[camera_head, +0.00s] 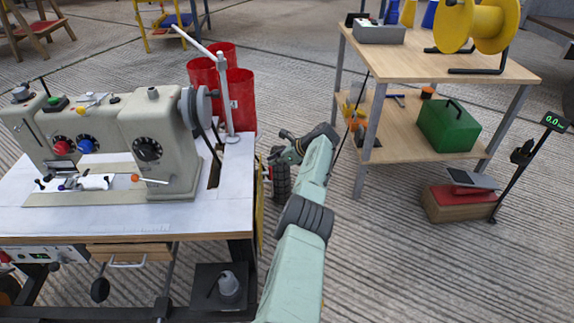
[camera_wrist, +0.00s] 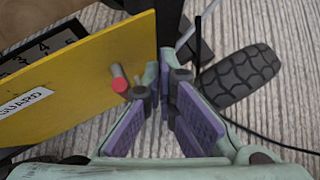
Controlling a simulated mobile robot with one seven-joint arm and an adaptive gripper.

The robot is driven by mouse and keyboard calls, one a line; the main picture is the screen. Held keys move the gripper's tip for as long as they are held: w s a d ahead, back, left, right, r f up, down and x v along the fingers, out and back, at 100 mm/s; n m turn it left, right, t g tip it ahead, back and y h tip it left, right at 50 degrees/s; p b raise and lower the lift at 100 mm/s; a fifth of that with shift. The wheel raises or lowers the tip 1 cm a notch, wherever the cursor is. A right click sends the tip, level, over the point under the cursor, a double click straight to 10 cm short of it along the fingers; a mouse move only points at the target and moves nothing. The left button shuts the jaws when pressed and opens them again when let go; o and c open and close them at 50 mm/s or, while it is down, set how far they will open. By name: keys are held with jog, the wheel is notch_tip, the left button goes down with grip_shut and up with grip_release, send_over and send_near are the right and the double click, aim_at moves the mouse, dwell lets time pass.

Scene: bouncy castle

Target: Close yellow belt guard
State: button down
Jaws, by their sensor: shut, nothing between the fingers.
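The yellow belt guard (camera_wrist: 85,75) fills the left of the wrist view as a flat panel with a white label and a red-ended knob (camera_wrist: 119,79). In the head view only a thin yellow strip of it (camera_head: 259,215) shows at the right side of the sewing machine table (camera_head: 120,225). My gripper (camera_wrist: 166,75) is shut and empty, its purple-padded fingers meeting near the tips. The tips are at the panel's right edge, just right of the knob. I cannot tell whether they touch it. In the head view my gripper (camera_head: 276,152) is partly hidden by my arm.
A black tyre (camera_wrist: 240,75) lies right of the fingers, with a dark cable on the floor. A dark table leg rises behind the fingertips. Red bins (camera_head: 238,100) stand behind the sewing machine (camera_head: 120,140). A wooden shelf table (camera_head: 440,65) stands right, beyond open floor.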

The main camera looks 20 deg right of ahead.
jog(key=shift+w+a, duration=0.3)
jog(key=shift+a, duration=0.35)
jog(key=shift+w+a, duration=0.25)
jog(key=shift+a, duration=0.35)
jog(key=shift+p, duration=0.3)
